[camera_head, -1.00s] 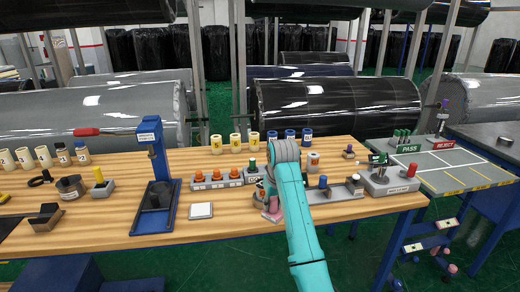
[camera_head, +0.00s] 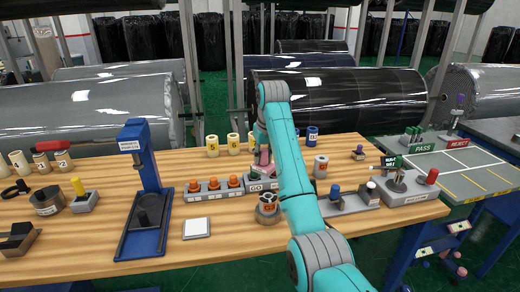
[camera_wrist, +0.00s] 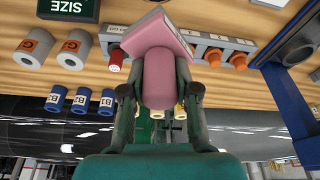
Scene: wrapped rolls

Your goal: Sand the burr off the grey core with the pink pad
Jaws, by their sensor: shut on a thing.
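My gripper (camera_wrist: 160,92) is shut on the pink pad (camera_wrist: 158,35), around its rounded pink handle, in the wrist view. The pad's flat block points away from the gripper. In the head view the pad (camera_head: 263,162) is partly hidden by my arm, above the GO gauge. A grey core with an orange label (camera_head: 268,208) stands near the table's front, left of my forearm and apart from the pad. Another grey core (camera_head: 320,166) stands right of the arm. Two grey cores labelled G (camera_wrist: 72,47) show in the wrist view. I cannot make out a burr.
A row of orange-topped pieces (camera_head: 212,187) lies left of the GO gauge. A blue press (camera_head: 147,200) stands further left, with a white square plate (camera_head: 197,228) beside it. Blue cores (camera_head: 312,136) stand at the back. A grey fixture with a red knob (camera_head: 410,186) is at right.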

